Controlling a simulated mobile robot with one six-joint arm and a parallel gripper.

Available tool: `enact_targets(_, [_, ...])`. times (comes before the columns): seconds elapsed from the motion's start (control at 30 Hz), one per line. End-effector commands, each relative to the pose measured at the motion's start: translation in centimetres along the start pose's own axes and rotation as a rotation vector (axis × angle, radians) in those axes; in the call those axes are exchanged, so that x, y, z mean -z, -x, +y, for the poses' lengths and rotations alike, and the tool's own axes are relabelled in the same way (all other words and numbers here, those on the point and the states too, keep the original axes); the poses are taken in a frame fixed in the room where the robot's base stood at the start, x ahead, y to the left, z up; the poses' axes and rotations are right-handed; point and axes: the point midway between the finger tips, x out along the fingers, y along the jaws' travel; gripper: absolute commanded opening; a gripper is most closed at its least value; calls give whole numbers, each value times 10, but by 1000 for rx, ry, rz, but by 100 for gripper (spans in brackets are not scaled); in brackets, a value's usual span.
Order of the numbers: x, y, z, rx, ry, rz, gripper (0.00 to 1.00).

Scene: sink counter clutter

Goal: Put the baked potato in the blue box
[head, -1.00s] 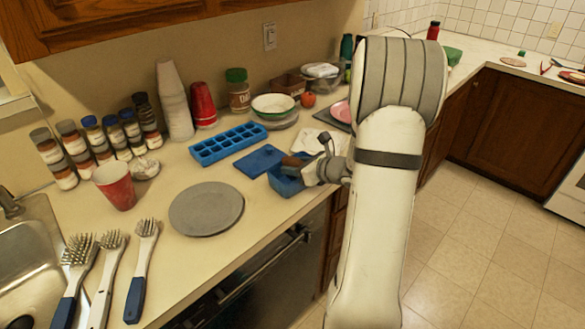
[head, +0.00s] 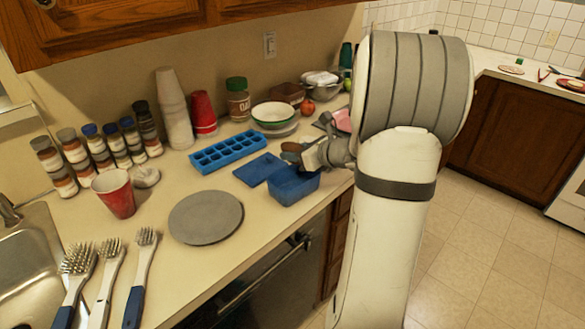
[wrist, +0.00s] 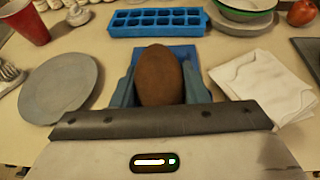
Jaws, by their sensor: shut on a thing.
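The baked potato (wrist: 160,76) is a brown oval held between the fingers of my gripper (wrist: 160,88) in the wrist view. In the head view, the potato (head: 292,147) shows as a small brown shape at the tip of my gripper (head: 302,154). The open blue box (head: 293,188) stands on the counter near its front edge. My gripper and the potato appear above and just behind the box's far rim. The far right part of the box is partly hidden by my gripper.
A flat blue lid (head: 262,169) lies left of the box. A blue ice tray (head: 226,151) is behind it and a grey plate (head: 205,217) is to the left. A white napkin (wrist: 262,85) lies right of the potato in the wrist view. A bowl (head: 273,114) stands farther back.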

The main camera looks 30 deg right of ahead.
Motion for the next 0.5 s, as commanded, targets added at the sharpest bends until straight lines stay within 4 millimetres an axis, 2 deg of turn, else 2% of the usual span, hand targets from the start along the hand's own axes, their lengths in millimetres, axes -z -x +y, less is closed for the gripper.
enact_targets(0.1, [-16,6,-2,14,18,6,10])
enact_targets(0.3, [-28,14,-18,129,129,71,10])
enact_targets(0.4, [-26,15,-24,170,164,97,10])
enact_targets(0.5, [-11,10,-27,184,174,106,10])
